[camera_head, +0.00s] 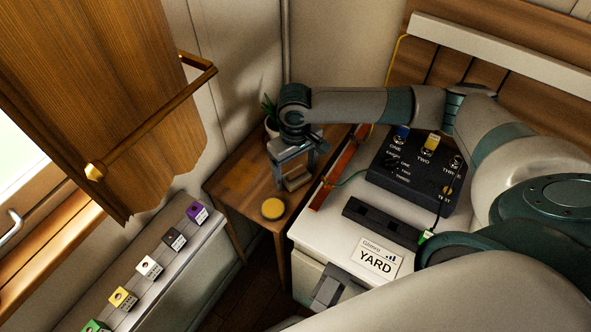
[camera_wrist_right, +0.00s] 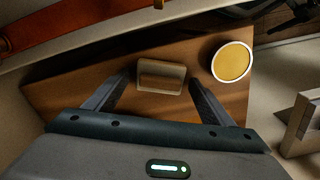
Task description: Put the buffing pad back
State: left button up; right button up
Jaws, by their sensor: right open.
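A small tan block (camera_head: 298,183), which looks like the buffing pad, lies on the wooden side table (camera_head: 240,180). My right gripper (camera_head: 293,170) points down over it from above. In the right wrist view the block (camera_wrist_right: 161,76) sits between the tips of my open right fingers (camera_wrist_right: 160,84), with a gap on each side. A round yellow disc with a pale rim (camera_head: 273,208) lies on the table apart from the block; it also shows in the wrist view (camera_wrist_right: 231,62). My left gripper is not in view.
A potted plant (camera_head: 270,115) stands at the table's back. A white cabinet (camera_head: 315,240) with a black switch box (camera_head: 405,185) is close on the right. A ledge with several coloured cubes (camera_head: 172,240) runs along the left. A brass rail (camera_head: 150,125) hangs above it.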

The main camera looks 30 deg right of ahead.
aim_at(295, 171)
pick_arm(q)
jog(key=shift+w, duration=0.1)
pick_arm(e)
jog(key=shift+r, duration=0.65)
notch_tip(295, 171, up, 7)
jog(key=shift+r+b, duration=0.1)
jog(key=shift+b, duration=0.3)
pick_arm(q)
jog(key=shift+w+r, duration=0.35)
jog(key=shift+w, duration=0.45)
pick_arm(e)
jog(key=shift+r, duration=1.9)
